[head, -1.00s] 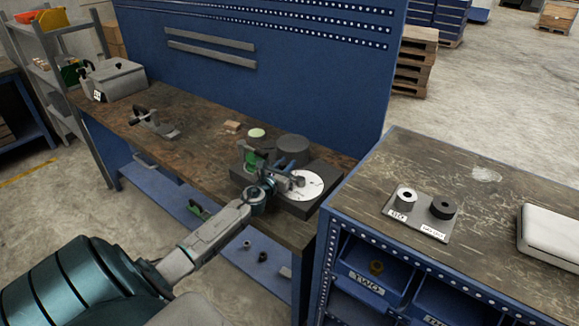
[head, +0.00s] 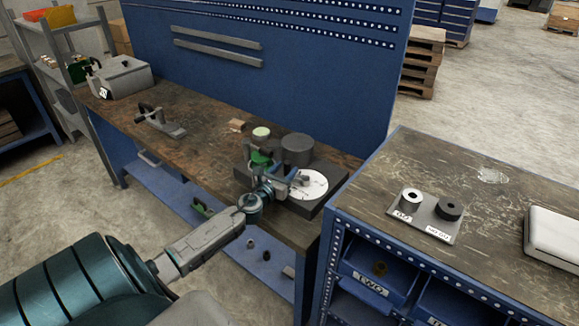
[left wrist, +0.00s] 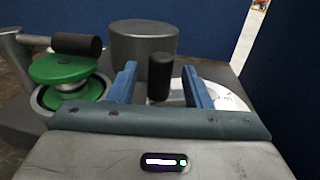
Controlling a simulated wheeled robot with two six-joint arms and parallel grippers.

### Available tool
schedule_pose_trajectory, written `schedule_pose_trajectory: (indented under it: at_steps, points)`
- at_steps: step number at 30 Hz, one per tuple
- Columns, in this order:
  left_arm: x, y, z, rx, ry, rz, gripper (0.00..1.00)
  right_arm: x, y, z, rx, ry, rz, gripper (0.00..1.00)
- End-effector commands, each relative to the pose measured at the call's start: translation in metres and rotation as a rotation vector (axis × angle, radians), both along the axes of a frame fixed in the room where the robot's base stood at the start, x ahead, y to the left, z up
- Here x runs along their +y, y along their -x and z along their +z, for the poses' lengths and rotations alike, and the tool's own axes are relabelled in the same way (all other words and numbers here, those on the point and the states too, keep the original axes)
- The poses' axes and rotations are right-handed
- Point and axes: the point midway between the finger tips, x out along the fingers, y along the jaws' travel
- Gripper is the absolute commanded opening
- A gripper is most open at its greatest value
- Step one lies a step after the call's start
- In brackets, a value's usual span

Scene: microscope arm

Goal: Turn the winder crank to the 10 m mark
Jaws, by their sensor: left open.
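The winder stands on a dark base plate (head: 326,204) at the right end of the wooden workbench. Its white dial (head: 312,184) faces up; its marks are too small to read in the head view. In the left wrist view a black upright crank knob (left wrist: 160,77) shows between the blue fingers of my left gripper (left wrist: 160,82), with space on both sides. The gripper is open; it also shows at the winder in the head view (head: 286,178). The white dial (left wrist: 235,103) is partly hidden behind the right finger. My right gripper is not in view.
A green spool (left wrist: 72,80) with a black-handled lever (left wrist: 76,45) is left of the fingers. A grey cylinder (left wrist: 143,42) stands behind the knob. A second bench (head: 400,160) at the right holds a plate with two rings. A grey box (head: 122,77) sits far left.

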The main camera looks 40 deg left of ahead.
Motion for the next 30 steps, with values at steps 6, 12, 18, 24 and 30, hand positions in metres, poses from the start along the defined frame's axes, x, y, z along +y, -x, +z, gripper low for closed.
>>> schedule_pose_trajectory:
  at_steps: [6,12,18,24,30]
  points:
    - [-0.009,0.038,-0.003,0.003,-0.003,-0.003,0.44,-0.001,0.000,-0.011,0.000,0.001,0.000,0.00]
    - [-0.013,0.059,-0.003,0.003,-0.001,-0.002,0.44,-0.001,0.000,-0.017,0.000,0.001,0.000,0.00]
    - [-0.015,0.066,-0.001,0.002,0.001,-0.001,0.44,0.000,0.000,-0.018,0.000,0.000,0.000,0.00]
    - [-0.015,0.066,-0.001,0.002,0.001,-0.001,0.44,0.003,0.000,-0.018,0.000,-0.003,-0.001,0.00]
    - [-0.032,0.064,-0.008,-0.037,0.176,-0.008,0.09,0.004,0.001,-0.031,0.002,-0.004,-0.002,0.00]
